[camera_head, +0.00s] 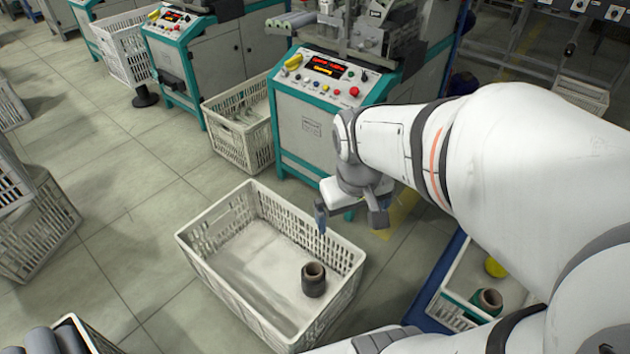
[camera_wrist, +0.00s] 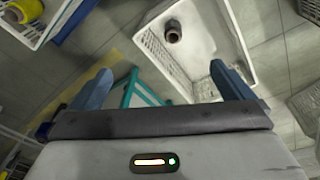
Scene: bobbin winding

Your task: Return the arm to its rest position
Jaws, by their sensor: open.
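My white arm reaches in from the right in the head view, bent, with my gripper (camera_head: 345,215) above the right rim of a white crate (camera_head: 215,285). In the wrist view my gripper (camera_wrist: 165,90) shows two blue fingers spread wide with nothing between them. A dark bobbin (camera_head: 314,280) stands upright in the crate, near its right end, below and apart from my gripper. The bobbin also shows in the wrist view (camera_wrist: 173,33), beyond the fingertips.
A machine with a teal-edged panel (camera_head: 325,80) stands behind my gripper, with a white basket (camera_head: 240,135) beside it. At lower right a white bin (camera_head: 460,290) holds a green bobbin (camera_head: 487,301) and a yellow item (camera_head: 495,267).

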